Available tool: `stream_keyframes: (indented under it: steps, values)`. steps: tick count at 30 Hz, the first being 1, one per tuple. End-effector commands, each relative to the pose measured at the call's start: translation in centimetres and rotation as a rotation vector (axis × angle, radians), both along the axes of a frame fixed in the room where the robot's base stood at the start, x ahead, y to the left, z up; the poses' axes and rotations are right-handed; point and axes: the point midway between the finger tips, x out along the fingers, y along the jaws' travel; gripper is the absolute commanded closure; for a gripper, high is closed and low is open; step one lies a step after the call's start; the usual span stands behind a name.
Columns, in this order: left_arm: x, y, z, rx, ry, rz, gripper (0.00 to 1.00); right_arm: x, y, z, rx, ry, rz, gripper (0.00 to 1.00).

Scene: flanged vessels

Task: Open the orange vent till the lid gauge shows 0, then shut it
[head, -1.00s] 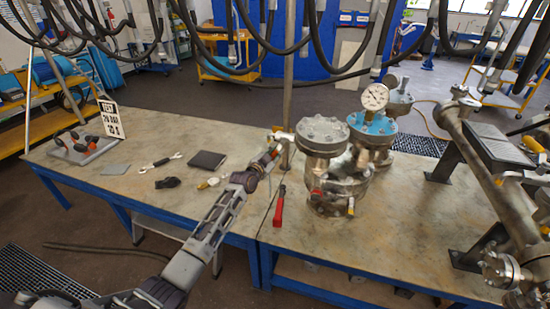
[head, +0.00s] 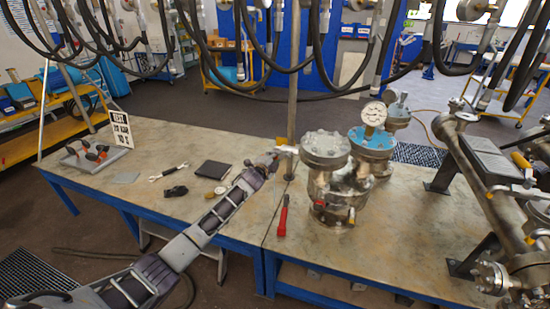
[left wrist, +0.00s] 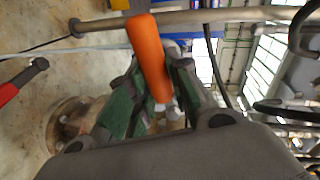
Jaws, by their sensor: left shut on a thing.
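My left gripper (head: 276,154) is at the left side of the grey flanged vessel (head: 325,150), beside its top flange. In the left wrist view an orange handle (left wrist: 150,55), which I take to be the vent's, lies between the green finger pads (left wrist: 155,95), and the gripper is shut on it. In the head view the gripper hides the orange handle. The blue lid (head: 372,139) stands just right of that flange and carries a round white-faced gauge (head: 374,113). Its needle is too small to read. My right gripper is not in view.
A red-handled tool (head: 283,215) lies on the bench in front of the vessel. A dark box (head: 214,169), a wrench (head: 168,172) and a brass gauge (head: 220,190) lie to the left. A post (head: 291,95) rises behind my gripper. Black hoses hang overhead. A large pipe is at right.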

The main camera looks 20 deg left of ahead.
Motion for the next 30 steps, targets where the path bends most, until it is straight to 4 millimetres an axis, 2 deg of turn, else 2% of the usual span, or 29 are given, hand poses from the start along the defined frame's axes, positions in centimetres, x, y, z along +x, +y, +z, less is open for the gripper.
stream_keyframes:
  steps: [10, 26, 27, 30]
  values:
    - [-0.2, -0.1, 0.3, 0.186, 0.004, -0.002, 1.00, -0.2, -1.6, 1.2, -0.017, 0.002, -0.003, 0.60]
    - [-0.2, -0.1, 0.4, 0.220, 0.003, -0.003, 1.00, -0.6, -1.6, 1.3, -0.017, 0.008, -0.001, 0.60]
    - [-0.2, 0.0, 0.4, 0.220, 0.003, -0.003, 0.76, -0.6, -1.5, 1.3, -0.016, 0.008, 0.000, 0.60]
    - [-0.2, 0.0, 0.4, 0.218, 0.002, -0.002, 0.63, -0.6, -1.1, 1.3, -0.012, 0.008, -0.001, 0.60]
